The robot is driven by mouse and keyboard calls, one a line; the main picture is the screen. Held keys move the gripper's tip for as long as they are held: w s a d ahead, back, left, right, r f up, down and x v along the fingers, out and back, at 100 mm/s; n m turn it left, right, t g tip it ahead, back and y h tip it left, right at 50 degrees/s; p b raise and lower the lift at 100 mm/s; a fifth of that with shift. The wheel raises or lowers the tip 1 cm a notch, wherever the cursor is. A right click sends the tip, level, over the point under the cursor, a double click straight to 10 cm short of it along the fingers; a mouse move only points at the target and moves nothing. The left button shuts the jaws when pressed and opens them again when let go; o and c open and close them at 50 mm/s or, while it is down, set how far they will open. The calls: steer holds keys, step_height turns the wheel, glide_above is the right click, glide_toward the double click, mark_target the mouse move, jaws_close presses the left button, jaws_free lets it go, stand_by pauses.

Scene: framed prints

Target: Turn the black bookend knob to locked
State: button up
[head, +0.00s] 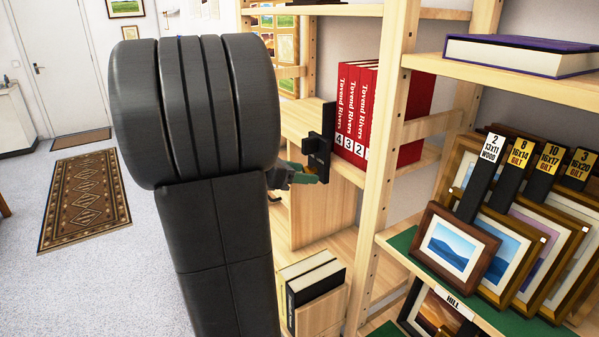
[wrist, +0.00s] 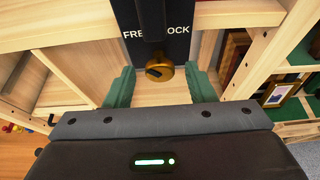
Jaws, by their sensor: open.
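The black bookend (head: 329,118) stands at the left end of a row of red books on the shelf. In the wrist view its black plate (wrist: 183,45) carries white lettering, "FRE..." at left and "...OCK" at right, partly hidden by a black upright bar. A round brass knob (wrist: 165,78) with a dark mark on its left part sits below the bar. My gripper (wrist: 160,68) has green fingers spread apart, one on each side of the knob in the picture, with visible gaps. In the head view my gripper (head: 318,176) is at the bookend's lower front, partly hidden by my arm.
Red books (head: 358,108) stand right of the bookend. A wooden shelf post (head: 384,150) rises close on the right, with framed prints (head: 458,243) beyond it. Black books (head: 312,280) stand below. Open floor lies left, with a patterned rug (head: 84,197).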

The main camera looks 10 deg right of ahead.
steer(key=c, duration=1)
steer(key=shift+o, duration=0.2)
steer(key=shift+f+b, duration=0.1)
steer(key=shift+b, duration=0.3)
steer(key=m+t+b, duration=0.2)
steer(key=m+b, duration=0.2)
steer(key=b, duration=0.7)
steer(key=m+t+b, duration=0.3)
steer(key=m+b, duration=0.2)
steer(key=b, duration=0.6)
steer(key=m+t+b, duration=0.2)
steer(key=m+b, duration=0.2)
steer(key=b, duration=0.8)
steer(key=shift+s+d+f+h, duration=0.15)
steer(key=shift+s+f+h, duration=0.15)
steer(key=shift+f+h, duration=0.1)
steer(key=shift+r+m, duration=0.1)
steer(key=shift+m, duration=0.2)
